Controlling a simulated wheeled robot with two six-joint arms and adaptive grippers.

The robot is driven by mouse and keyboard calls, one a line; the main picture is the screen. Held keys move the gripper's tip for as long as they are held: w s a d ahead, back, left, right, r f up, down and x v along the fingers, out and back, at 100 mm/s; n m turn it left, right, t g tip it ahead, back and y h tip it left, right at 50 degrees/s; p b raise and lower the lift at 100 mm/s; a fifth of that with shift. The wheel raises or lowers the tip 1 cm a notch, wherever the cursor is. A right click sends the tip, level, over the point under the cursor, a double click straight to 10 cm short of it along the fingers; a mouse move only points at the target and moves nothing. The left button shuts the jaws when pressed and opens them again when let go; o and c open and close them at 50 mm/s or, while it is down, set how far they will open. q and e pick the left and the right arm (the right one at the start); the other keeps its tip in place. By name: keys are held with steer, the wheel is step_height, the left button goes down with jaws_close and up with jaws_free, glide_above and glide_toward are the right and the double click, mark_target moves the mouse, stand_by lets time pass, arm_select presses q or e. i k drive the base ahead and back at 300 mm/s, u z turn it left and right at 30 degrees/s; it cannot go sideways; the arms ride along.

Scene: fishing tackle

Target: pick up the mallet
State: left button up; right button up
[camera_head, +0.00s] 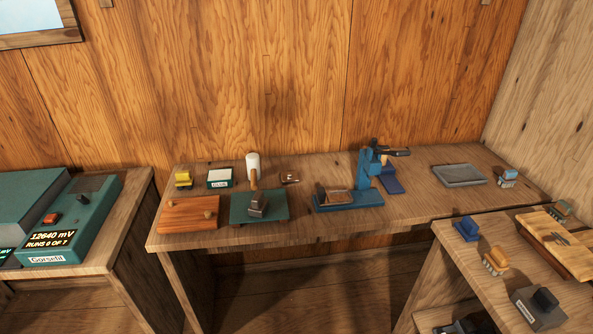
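The mallet (253,166) appears to be the tool with a white cylindrical head and a wooden handle, toward the back left of the middle workbench. Its head is at the top and its handle points down toward the green mat (273,207). I cannot tell whether it stands or leans. A dark metal block (258,204) is on the mat just in front of the handle and may hide its lower end. Neither of my grippers shows in this view.
A blue press (369,172) stands right of the mat. A wooden board (188,215), a yellow item (183,179) and a labelled box (219,178) are at left. A grey tray (459,175) lies at right. Bare bench (420,198) shows between press and tray.

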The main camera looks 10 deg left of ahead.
mark_target(253, 159)
steer(key=z, duration=0.05)
steer(key=i, duration=0.7)
steer(key=u, duration=1.9)
